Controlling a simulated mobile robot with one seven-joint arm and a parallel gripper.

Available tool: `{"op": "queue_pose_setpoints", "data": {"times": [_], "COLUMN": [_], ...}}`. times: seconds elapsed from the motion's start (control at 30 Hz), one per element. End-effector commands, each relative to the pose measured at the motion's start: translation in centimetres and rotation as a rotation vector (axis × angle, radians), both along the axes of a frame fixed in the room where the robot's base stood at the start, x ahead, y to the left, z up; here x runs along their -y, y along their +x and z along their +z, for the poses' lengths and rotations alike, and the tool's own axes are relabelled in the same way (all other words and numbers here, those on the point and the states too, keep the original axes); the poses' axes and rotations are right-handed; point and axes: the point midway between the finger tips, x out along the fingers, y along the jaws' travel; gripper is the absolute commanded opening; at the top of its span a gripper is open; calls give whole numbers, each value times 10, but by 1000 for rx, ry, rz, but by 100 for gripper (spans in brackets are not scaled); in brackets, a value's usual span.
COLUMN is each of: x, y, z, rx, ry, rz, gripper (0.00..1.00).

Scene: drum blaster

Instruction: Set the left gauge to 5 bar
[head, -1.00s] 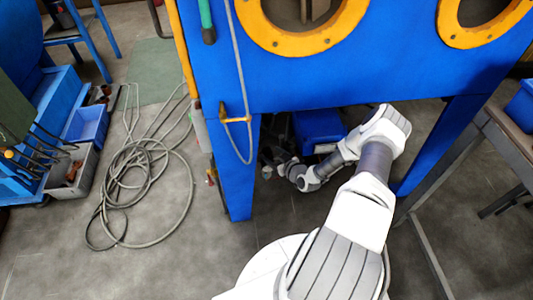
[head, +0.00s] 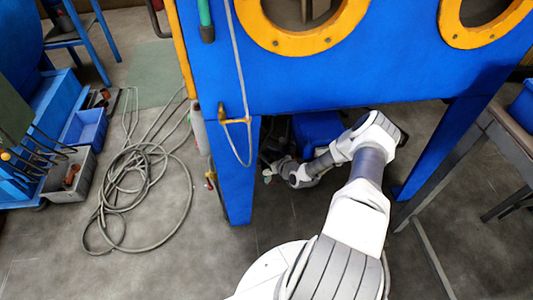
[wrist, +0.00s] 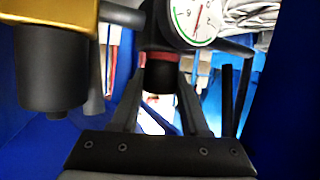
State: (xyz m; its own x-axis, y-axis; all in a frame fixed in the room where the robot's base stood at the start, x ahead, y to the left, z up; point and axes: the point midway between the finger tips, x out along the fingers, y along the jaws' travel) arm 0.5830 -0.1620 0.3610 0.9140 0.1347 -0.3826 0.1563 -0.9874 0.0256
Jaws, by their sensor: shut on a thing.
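A round pressure gauge (wrist: 198,20) with a white face and a thin red needle shows at the top of the wrist view. Its upper part is cut off, and I cannot read its value. Below it hangs a black regulator knob (wrist: 159,76) with a red ring above it. My gripper (wrist: 160,88) comes from below, with one finger on each side of the knob, shut on it. In the head view my arm reaches under the blue cabinet; the gauge and knob are hidden there, and the gripper's tips cannot be made out.
A black cylinder under a brass-coloured block (wrist: 53,70) stands close left of my gripper. Blue cabinet legs (head: 238,185) flank my arm. A coiled hose (head: 140,190) lies on the floor at left; a grey table (head: 500,140) stands at right.

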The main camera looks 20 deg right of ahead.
Motion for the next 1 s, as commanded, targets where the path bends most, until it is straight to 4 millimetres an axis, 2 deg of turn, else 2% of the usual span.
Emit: {"op": "queue_pose_setpoints", "data": {"times": [0.03, 0.1, 0.37, 1.0], "x": [0, 0, -2, -1], "y": [0, 0, 0, 1], "z": [0, 0, 2, 2], "rx": [0, 0, 1, 2], "ry": [0, 0, 3, 0], "rz": [0, 0, -35, -381], "gripper": [8, 0, 0, 0]}}
